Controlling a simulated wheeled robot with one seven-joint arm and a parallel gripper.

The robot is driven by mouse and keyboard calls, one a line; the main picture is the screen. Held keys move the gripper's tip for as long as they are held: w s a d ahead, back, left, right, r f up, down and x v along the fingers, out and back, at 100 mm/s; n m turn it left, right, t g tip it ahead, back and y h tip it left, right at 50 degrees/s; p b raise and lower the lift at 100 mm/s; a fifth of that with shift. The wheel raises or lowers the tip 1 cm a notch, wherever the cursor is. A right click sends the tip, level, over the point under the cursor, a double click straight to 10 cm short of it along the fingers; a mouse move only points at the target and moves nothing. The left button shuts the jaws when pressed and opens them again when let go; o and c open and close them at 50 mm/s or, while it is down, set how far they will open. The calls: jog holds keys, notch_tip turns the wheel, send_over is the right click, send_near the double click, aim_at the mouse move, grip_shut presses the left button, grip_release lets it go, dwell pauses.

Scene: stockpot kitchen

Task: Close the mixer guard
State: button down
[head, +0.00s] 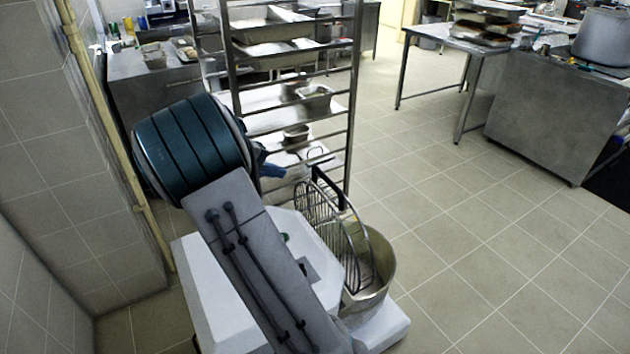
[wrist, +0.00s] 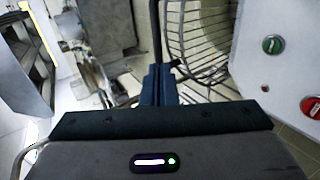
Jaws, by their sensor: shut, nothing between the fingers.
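The mixer (head: 190,270) is a white machine standing at the lower middle of the head view, partly hidden by my arm. Its wire guard (head: 316,213) stands tilted up, raised off the steel bowl (head: 380,285), so the bowl's mouth is partly uncovered. The guard's bars also show in the wrist view (wrist: 205,42). My gripper (wrist: 159,84) is shut and empty, its blue fingertips beside the guard bars and close to a dark upright bar (wrist: 155,35). I cannot tell whether they touch. In the head view, my gripper (head: 271,170) is partly hidden behind my arm.
A steel tray rack (head: 353,110) with pans stands just behind the mixer. A tiled wall (head: 60,170) with a yellow pipe is close on the left. Green and red buttons (wrist: 272,44) show on the mixer. Open tiled floor (head: 500,240) lies to the right, with steel tables (head: 545,125) beyond.

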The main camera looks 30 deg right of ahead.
aim_at(324, 178)
jog(key=shift+h, duration=0.3)
jog(key=x, duration=0.4)
jog(key=p+x, duration=0.1)
jog(key=x, duration=0.4)
jog(key=p+x, duration=0.1)
jog(key=x, duration=0.4)
jog(key=shift+w+d+f, duration=0.1)
jog(key=shift+w+f, duration=0.05)
jog(key=shift+w, duration=0.3)
jog(key=shift+p, duration=0.3)
